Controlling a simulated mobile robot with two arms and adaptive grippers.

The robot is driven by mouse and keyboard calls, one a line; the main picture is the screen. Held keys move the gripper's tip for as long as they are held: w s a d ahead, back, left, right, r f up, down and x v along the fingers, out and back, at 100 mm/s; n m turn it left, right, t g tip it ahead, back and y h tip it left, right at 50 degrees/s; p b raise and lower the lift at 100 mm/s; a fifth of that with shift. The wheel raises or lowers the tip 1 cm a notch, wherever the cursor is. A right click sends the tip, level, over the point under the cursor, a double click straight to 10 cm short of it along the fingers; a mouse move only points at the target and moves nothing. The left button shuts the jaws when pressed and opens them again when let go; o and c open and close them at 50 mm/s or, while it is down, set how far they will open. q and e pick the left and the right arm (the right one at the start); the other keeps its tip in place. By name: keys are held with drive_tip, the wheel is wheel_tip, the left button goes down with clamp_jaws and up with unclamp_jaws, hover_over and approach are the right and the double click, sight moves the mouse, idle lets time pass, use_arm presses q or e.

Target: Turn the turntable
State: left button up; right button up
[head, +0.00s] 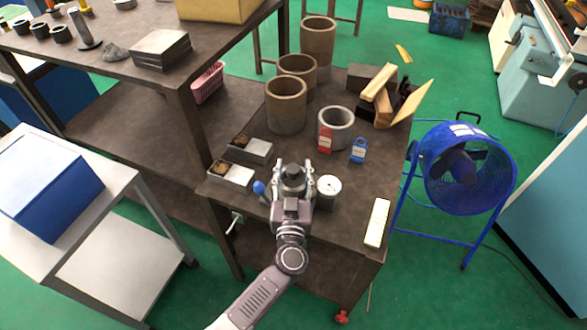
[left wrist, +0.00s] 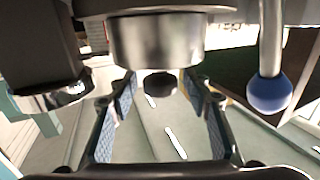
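The indexing chuck with its turntable (head: 293,172) is a dark round metal unit near the front edge of the brown workbench. My left gripper (head: 294,182) is at it, with one finger on each side. In the left wrist view, a grey metal cylinder (left wrist: 157,42) and a dark round knob (left wrist: 160,83) show between my spread fingers (left wrist: 161,110). Gaps show between the knob and the finger pads, so the gripper looks open. A blue ball handle (head: 259,187) stands left of the chuck; it also shows in the left wrist view (left wrist: 269,94). My right gripper is not in view.
A round white-topped part (head: 328,187) stands close right of the gripper. Two grey boxes (head: 231,175) lie left. Behind are a grey ring (head: 336,128), red (head: 325,142) and blue (head: 359,151) padlocks, and brown cylinders (head: 286,106). A blue fan (head: 468,167) stands right.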

use_arm(q)
drive_tip(key=shift+s, duration=0.55)
drive_tip(key=s, duration=1.1)
drive_tip(key=shift+a, duration=0.25)
